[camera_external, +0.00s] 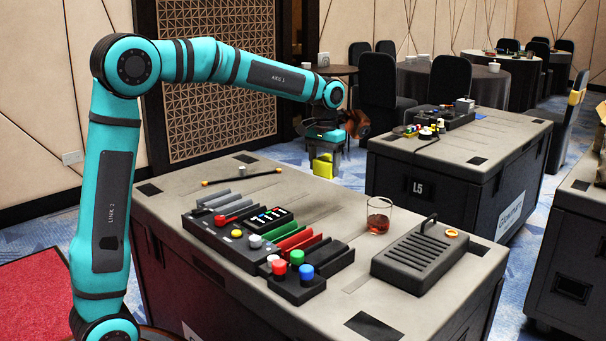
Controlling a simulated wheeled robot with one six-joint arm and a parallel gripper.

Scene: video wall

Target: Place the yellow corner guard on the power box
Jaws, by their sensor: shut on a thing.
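My gripper (324,151) points down at the far side of the near flight case and is shut on the yellow corner guard (323,168). The guard is small in view, and the jaws hide its upper part. It hangs near the case's far edge, with blue carpet behind it. A dark grey slotted box with a top handle (419,256), which looks like the power box, lies on the right part of the near case. An orange and white ring sits at its far right corner (452,233). The guard is apart from this box, to its upper left in the picture.
The near flight case (345,207) also bears a glass with dark red liquid (379,215), a control panel with coloured buttons and levers (268,240), and a thin black rod with yellow ends (242,177). A second case (470,150) with equipment stands behind right.

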